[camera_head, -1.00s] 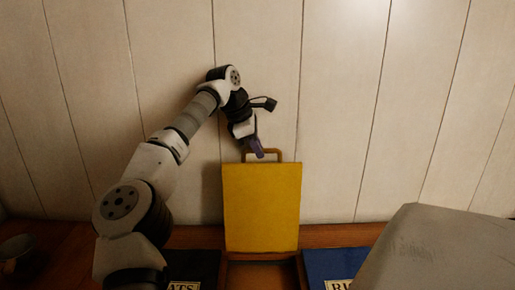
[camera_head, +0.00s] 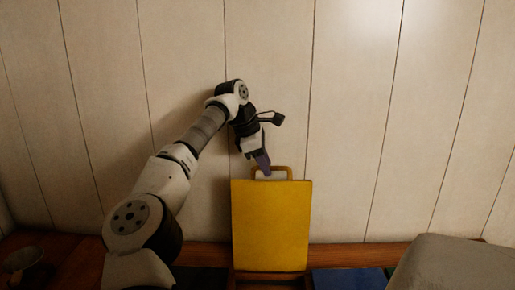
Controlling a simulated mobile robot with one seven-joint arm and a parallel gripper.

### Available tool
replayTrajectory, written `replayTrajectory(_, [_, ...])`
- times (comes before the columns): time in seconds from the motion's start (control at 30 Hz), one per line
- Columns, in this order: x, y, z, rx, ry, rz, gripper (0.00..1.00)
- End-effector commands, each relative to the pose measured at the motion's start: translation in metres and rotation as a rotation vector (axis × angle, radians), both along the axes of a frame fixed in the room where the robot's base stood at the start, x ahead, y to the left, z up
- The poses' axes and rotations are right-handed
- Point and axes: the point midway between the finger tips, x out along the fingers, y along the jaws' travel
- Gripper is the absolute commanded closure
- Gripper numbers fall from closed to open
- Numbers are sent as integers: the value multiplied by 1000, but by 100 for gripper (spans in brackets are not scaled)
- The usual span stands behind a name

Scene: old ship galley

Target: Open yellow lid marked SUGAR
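The yellow lid (camera_head: 271,226) stands raised, close to upright, in front of the wall, with its handle (camera_head: 285,168) at the top edge. No SUGAR marking shows on the face turned to me. My gripper (camera_head: 265,168) is at the left part of the handle, with its fingers pointing down. The fingers overlap the handle in this view, and I cannot tell whether they are closed around it or only beside it. Below the lid, only a narrow strip of the wooden compartment edge (camera_head: 270,276) shows.
A dark lid (camera_head: 203,279) lies to the left and a blue lid (camera_head: 348,280) to the right. A grey bulky object (camera_head: 455,265) fills the lower right corner. A bowl (camera_head: 22,262) sits at the far left. The panelled wall (camera_head: 350,130) stands close behind.

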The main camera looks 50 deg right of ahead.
Motion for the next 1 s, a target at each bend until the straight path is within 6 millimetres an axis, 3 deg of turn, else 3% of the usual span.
replayTrajectory(0.33, [12,30,73,-2,-1,2,66])
replayTrajectory(0.63, [17,40,94,1,0,0,66])
replayTrajectory(1.0, [17,42,97,1,-1,-2,66])
